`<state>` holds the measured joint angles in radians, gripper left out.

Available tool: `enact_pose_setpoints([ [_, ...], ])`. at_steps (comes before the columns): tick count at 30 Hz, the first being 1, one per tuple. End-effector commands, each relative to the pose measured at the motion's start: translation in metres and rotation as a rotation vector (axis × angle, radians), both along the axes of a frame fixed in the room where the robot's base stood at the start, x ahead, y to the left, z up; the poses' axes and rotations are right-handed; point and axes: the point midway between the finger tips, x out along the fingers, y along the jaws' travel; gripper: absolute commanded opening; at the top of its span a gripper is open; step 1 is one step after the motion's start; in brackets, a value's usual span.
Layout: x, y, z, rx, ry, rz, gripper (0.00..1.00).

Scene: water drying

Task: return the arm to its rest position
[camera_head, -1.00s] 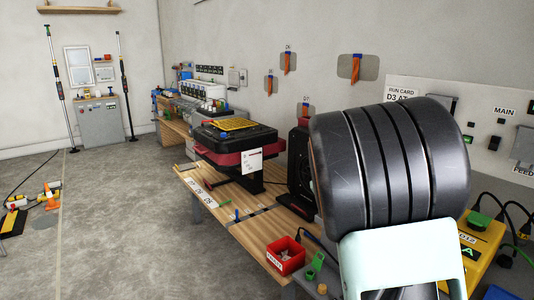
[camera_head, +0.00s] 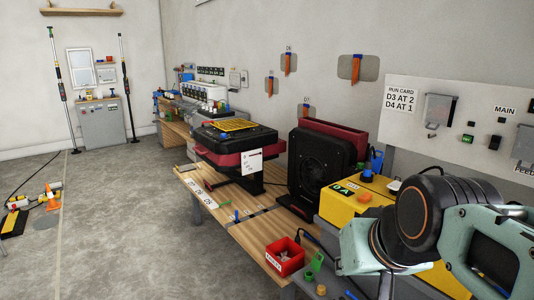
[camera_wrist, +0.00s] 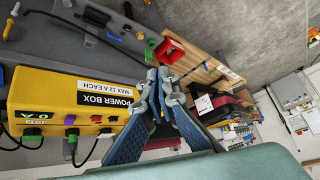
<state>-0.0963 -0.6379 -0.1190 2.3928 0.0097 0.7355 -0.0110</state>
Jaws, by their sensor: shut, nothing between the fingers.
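My gripper (camera_wrist: 160,92) shows in the wrist view with its blue-padded fingers together and nothing between them. It hangs in the air, apart from the yellow power box (camera_wrist: 70,105) and the red bin (camera_wrist: 171,50) seen beyond it. In the head view my dark and pale-green arm is folded low at the right, in front of the yellow power box (camera_head: 343,204). The gripper's fingers cannot be made out in that view.
A wooden bench (camera_head: 249,231) runs along the wall with a black fan unit (camera_head: 318,165), a red-and-black machine (camera_head: 222,158) and a red bin (camera_head: 284,262). A run card board (camera_head: 404,95) is on the wall. The floor (camera_head: 120,220) at left is mostly clear.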

Motion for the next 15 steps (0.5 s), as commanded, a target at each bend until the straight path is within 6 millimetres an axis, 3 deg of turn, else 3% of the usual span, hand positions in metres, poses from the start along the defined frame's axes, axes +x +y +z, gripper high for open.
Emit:
enact_pose_setpoints([
  [1, -0.026, 0.001, -0.019, -0.025, 0.049, -0.002, 0.0],
  [4, -0.072, 0.001, -0.051, -0.079, 0.153, -0.007, 0.0],
  [6, -0.072, 0.002, -0.025, -0.077, 0.159, -0.004, 0.0],
  [15, -0.071, 0.002, 0.046, -0.075, 0.158, -0.002, 0.0],
])
